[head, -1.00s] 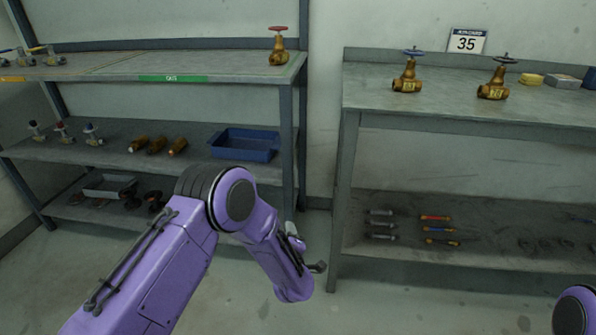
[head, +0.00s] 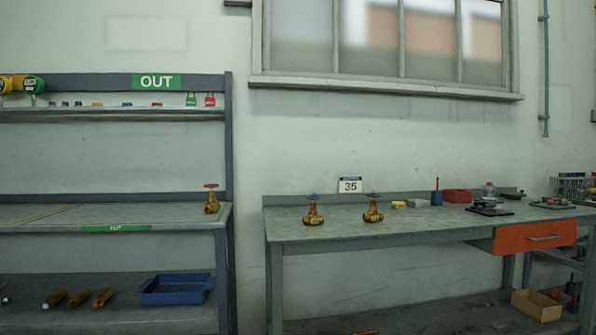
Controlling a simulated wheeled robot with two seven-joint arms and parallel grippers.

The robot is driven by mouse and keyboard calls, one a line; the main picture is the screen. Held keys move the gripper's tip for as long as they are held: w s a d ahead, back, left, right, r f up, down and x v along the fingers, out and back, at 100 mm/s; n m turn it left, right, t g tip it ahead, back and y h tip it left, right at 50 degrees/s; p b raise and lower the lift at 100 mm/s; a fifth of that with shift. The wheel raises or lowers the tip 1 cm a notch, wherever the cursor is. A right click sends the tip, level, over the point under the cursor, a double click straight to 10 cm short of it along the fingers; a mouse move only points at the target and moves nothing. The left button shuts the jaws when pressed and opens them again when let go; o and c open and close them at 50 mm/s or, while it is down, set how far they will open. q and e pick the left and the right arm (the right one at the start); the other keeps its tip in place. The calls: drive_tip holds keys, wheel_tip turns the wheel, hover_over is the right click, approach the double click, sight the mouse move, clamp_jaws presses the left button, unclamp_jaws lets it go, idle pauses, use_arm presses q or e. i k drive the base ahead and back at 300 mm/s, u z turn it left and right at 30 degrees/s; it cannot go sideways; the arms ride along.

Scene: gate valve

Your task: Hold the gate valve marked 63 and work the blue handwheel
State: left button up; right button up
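A brass gate valve with a blue handwheel (head: 312,211) stands upright on the grey workbench (head: 400,229), near its left end. A second brass valve with a dark handwheel (head: 373,208) stands just to its right. A third brass valve with a red handwheel (head: 212,200) stands on the right end of the left shelf unit's top. The valves' number tags are too small to read here, so I cannot tell which is marked 63. Neither of my grippers shows in the head view, and nothing covers the valves.
An orange drawer (head: 535,237) hangs under the bench. A gap separates bench and shelf unit (head: 226,150).

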sight(312, 219)
drive_tip(key=u, duration=0.45)
drive_tip(key=i, duration=1.15)
drive_tip(key=z, duration=0.6)
